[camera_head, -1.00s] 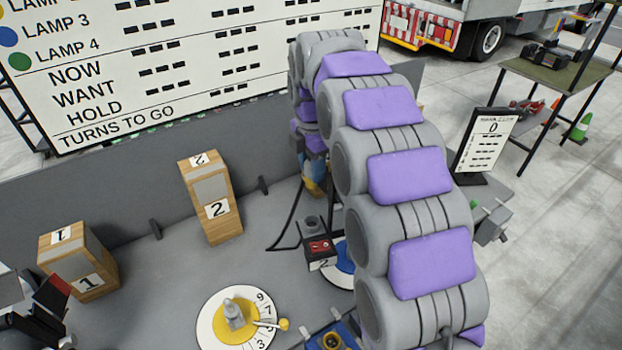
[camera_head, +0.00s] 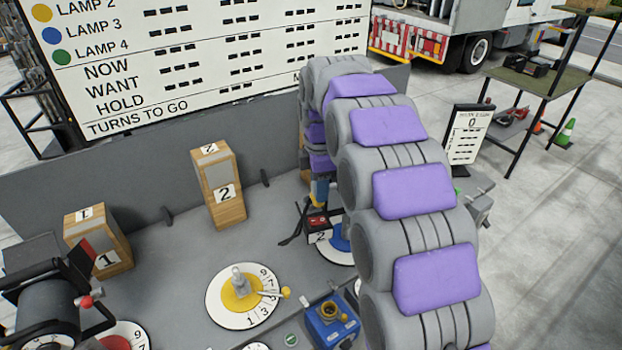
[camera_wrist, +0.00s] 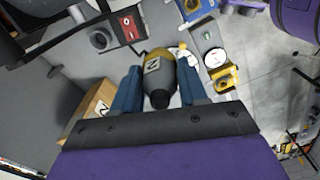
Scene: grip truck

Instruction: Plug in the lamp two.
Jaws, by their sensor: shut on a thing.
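My gripper (camera_wrist: 160,88) is shut on a grey plug (camera_wrist: 154,84) with a yellow band and a 2 label, held between its blue fingers in the wrist view. In the head view my gripper (camera_head: 320,188) hangs just above a small black box (camera_head: 319,236) with a red top and a 2 label; the arm partly hides it. The box's red panel (camera_wrist: 128,28) shows beyond the plug in the wrist view, apart from it. A wooden block marked 2 (camera_head: 226,205) stands to the left. I cannot tell whether the plug touches anything.
A wooden block marked 1 (camera_head: 106,258) stands farther left. A yellow-centred dial (camera_head: 242,296) and a blue box with a yellow ring (camera_head: 332,322) lie in front. A grey wall and a lamp board (camera_head: 200,60) stand behind. Grey surface is clear between the blocks and the dial.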

